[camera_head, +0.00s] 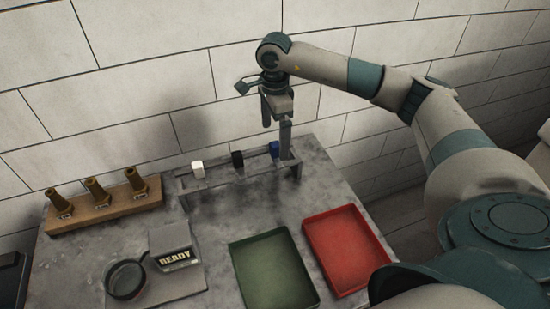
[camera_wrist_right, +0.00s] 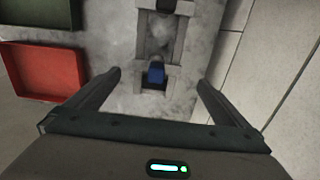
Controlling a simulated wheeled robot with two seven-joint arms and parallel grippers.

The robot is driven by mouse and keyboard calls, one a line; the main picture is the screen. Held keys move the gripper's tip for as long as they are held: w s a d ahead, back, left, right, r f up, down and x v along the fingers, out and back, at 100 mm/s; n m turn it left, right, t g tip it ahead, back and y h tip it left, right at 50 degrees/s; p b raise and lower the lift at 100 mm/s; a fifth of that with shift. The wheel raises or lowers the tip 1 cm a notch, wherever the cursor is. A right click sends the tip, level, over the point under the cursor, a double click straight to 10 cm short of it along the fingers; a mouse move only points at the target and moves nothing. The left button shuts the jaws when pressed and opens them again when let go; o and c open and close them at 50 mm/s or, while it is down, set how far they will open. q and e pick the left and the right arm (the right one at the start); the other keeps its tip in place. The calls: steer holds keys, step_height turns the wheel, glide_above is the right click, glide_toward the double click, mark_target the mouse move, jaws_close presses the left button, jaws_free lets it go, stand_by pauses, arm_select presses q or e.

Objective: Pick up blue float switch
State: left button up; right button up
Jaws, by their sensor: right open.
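The blue float switch (camera_head: 274,149) sits in the right end of a grey rack (camera_head: 222,182) at the back of the table. In the right wrist view the blue float switch (camera_wrist_right: 156,74) lies ahead of and between the two fingers. My right gripper (camera_head: 275,135) is open and empty, pointing down at the rack's right end. In the wrist view its fingers (camera_wrist_right: 158,78) stand apart on either side of the switch, with a gap to each. I cannot tell the exact height of the fingertips over it. My left gripper is not in view.
A white switch (camera_head: 198,169) and a black one (camera_head: 237,159) share the rack. A wooden block (camera_head: 105,210) with brass nozzles stands left. A green tray (camera_head: 272,272), a red tray (camera_head: 347,248) and a READY device (camera_head: 172,245) with a round dish (camera_head: 126,280) lie in front. The wall is close behind.

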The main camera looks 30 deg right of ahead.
mark_target(275, 144)
steer(key=shift+s+a+f+p, duration=0.1)
steer(key=shift+s+f+p, duration=0.15)
steer(key=shift+f+p, duration=0.4)
step_height(275, 144, down, 2)
steer(key=shift+s+f+p, duration=0.1)
steer(key=shift+p, duration=0.4)
steer(key=shift+f, duration=0.7)
steer(key=c, duration=1.2)
